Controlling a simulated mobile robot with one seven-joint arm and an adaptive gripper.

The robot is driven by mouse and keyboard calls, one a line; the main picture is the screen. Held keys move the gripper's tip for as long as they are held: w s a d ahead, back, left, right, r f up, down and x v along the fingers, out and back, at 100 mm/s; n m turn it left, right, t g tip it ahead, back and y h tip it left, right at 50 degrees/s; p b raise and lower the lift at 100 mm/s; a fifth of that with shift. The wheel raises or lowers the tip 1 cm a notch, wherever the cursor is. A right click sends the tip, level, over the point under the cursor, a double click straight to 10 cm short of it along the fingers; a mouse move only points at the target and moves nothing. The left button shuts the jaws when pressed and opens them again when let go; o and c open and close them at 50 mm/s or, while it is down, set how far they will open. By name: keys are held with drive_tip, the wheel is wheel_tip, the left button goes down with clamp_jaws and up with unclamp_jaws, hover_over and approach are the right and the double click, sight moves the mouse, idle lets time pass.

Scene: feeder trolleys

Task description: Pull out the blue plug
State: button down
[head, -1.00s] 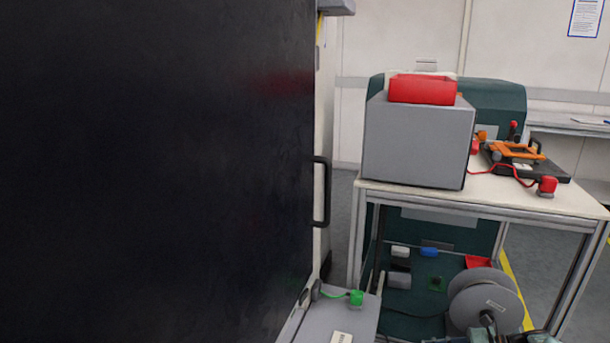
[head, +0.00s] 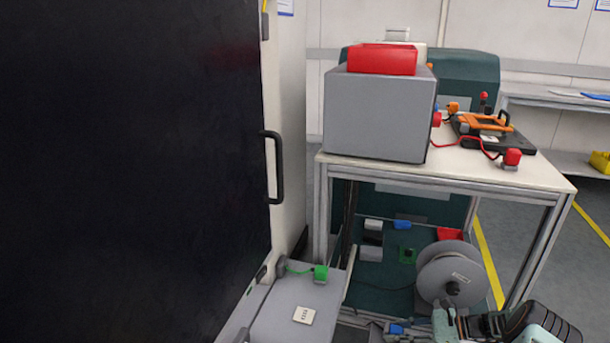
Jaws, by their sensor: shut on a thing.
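My gripper (head: 392,330) is at the bottom edge of the head view, right of centre, partly cut off by the frame. It is shut on a small blue piece, the blue plug (head: 397,329), of which only a little shows. No socket or cable at the plug can be made out, so I cannot tell whether it is seated or free. The gripper is in front of the trolley's lower part, left of and below the grey reel (head: 450,275).
A large black panel with a handle (head: 274,168) fills the left. A green plug (head: 320,273) is on a low grey surface (head: 290,325). The trolley (head: 450,166) carries a grey box (head: 380,115), red bin (head: 382,58) and red plug (head: 512,157). A blue block (head: 403,224) is below.

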drive_tip(key=shift+a, duration=0.1)
drive_tip(key=c, duration=0.9)
unclamp_jaws()
drive_tip(key=shift+f, duration=0.1)
drive_tip(key=shift+c, duration=0.2)
drive_tip(key=r+v, duration=0.1)
drive_tip(key=v, duration=0.7)
drive_tip(key=shift+r, duration=0.25)
idle(0.7)
drive_tip(key=shift+r, duration=0.1)
drive_tip(key=shift+r+p, duration=1.7)
drive_tip(key=shift+r, duration=1.25)
